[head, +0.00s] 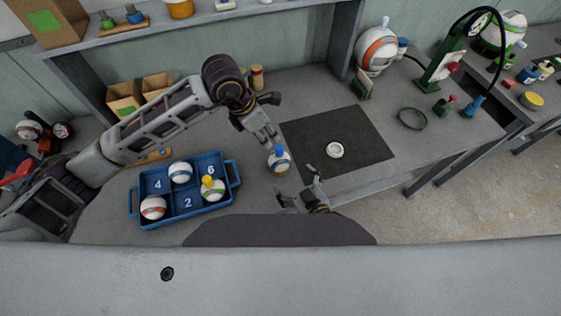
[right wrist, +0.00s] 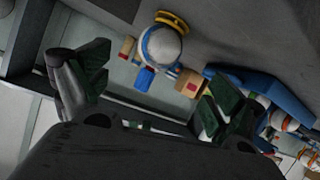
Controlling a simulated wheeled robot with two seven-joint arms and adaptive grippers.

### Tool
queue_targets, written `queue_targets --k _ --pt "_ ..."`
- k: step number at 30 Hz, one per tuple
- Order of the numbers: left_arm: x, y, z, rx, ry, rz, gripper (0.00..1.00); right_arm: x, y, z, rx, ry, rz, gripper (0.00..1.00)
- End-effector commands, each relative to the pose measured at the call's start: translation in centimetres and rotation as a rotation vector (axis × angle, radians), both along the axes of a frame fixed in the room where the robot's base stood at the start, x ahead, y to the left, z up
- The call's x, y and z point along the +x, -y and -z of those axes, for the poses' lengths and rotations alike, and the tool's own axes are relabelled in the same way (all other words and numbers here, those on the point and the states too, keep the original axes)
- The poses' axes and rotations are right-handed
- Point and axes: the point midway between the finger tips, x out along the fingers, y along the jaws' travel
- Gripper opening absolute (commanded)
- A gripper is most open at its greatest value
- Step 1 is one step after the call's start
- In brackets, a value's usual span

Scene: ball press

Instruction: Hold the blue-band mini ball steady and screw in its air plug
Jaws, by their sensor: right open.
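A small white ball (head: 279,160) with blue on it stands on the bench left of the dark mat. In the right wrist view the ball (right wrist: 161,47) shows a blue piece (right wrist: 145,79) and a yellow ring (right wrist: 172,20) at opposite ends; I cannot tell whether the blue piece is the air plug. My left gripper (head: 266,140) is just above the ball in the head view; its finger gap and contact are unclear, and it cannot be made out in the wrist view. My right gripper (head: 299,187) is open and empty, in front of the ball, its fingers apart.
A blue numbered tray (head: 133,203) at left holds three balls, one with a yellow knob. It also shows in the wrist view (right wrist: 235,76). A white ring (head: 335,150) lies on the dark mat (head: 365,133).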

Motion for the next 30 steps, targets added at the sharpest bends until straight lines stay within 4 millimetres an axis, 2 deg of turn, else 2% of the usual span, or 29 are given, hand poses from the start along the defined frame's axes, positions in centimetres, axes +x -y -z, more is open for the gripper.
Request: queue_targets --k 30 --pt "0.0 0.0 0.0 0.0 0.0 0.0 0.36 6.4 -2.9 2.8 0.0 0.0 0.001 0.94"
